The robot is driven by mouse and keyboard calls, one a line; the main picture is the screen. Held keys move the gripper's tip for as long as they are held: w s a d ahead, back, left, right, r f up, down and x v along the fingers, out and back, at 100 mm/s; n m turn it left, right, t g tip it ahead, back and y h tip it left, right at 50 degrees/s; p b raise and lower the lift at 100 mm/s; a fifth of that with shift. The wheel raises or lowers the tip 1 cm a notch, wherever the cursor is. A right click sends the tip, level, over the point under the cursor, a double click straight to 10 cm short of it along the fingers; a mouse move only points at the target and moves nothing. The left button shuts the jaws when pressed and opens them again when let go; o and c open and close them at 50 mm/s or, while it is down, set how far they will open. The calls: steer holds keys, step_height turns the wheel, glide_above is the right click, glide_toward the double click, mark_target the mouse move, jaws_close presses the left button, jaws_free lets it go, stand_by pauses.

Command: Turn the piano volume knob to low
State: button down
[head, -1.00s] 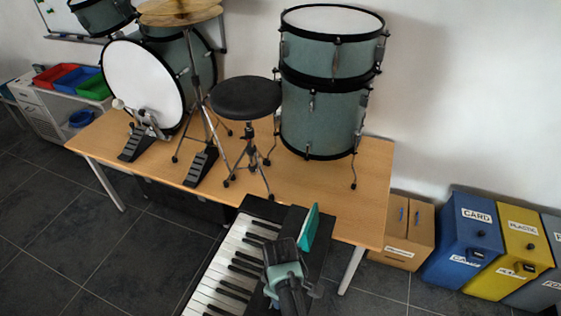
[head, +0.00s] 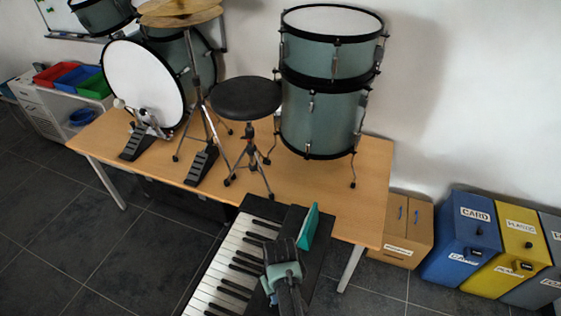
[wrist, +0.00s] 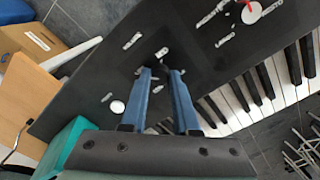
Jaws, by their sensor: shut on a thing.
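The piano keyboard (head: 228,275) lies in front of the table, with white and black keys and a black panel on its right. My gripper (wrist: 161,72) has two blue fingers whose tips meet the black panel in the wrist view. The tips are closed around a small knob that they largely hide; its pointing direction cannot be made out. In the head view, my arm covers the gripped spot.
A white round button (wrist: 117,107) is on the panel. A teal upright piece (head: 310,227) stands at the panel's edge. The wooden table (head: 340,205) behind bears a drum set and a black stool (head: 246,98). Blue and yellow bins (head: 518,250) stand at the right.

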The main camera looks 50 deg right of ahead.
stand_by(0.4)
steer(key=c, duration=0.7)
jaws_free()
steer(key=shift+o, duration=0.2)
steer(key=shift+r, duration=0.1)
step_height(320, 180, up, 13)
steer(key=shift+b, duration=0.3)
